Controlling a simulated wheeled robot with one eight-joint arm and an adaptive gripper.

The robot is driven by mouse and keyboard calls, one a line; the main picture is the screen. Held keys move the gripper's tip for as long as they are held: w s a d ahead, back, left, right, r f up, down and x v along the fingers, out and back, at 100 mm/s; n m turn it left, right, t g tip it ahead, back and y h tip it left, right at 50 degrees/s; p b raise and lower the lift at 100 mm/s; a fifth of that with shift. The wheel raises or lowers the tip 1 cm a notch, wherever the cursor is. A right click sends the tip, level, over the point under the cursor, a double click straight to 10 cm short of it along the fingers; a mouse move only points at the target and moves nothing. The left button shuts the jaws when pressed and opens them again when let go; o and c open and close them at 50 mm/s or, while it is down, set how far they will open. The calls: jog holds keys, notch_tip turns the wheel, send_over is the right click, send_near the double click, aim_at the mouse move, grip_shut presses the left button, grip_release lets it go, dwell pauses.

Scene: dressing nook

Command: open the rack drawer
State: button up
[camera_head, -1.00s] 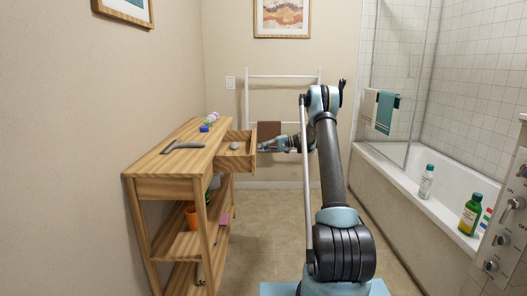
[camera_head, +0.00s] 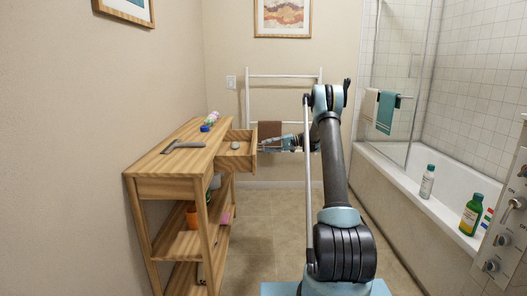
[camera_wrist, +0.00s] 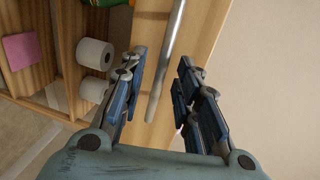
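The wooden rack (camera_head: 160,187) stands against the left wall. Its drawer (camera_head: 236,162) sticks out on the right side of the rack, pulled open, with a small grey rounded object (camera_head: 235,146) inside. My gripper (camera_head: 264,145) is at the drawer's outer end, seen small and partly indistinct in the head view. In the wrist view, my gripper (camera_wrist: 158,95) has its two fingers spread apart. A metal bar handle (camera_wrist: 168,60) runs between them, in front of the wooden drawer front (camera_wrist: 200,40). The fingers do not appear closed on the bar.
White paper rolls (camera_wrist: 95,53) show on a lower shelf. A white towel rail (camera_head: 284,76) stands at the back wall. The bathtub (camera_head: 400,190) is on the right. The floor between is clear.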

jog(key=d+r, duration=0.1)
jog(key=d, duration=0.8)
jog(key=shift+r, duration=0.3)
jog(key=s+a+r+h, duration=0.2)
jog(key=s+r, duration=0.3)
jog(key=s, duration=0.2)
jog(key=s+a+r+h, duration=0.2)
jog(key=s+r, duration=0.3)
jog(key=s, duration=0.2)
jog(key=s+r+h, duration=0.1)
jog(key=s+h, duration=0.3)
jog(key=s, duration=1.4)
jog(key=s+d+f+t+h, duration=0.1)
jog(key=s+d+f+h, duration=0.15)
jog(key=s, duration=0.75)
jog(key=s+d+f+h, duration=0.1)
jog(key=s+d+f, duration=0.15)
jog(key=s, duration=0.75)
jog(key=s+d+f+t+h, duration=0.1)
jog(key=s+d+f+h, duration=0.3)
jog(key=s+f, duration=0.8)
jog(key=shift+s+d, duration=1.1)
jog(key=shift+s, duration=0.1)
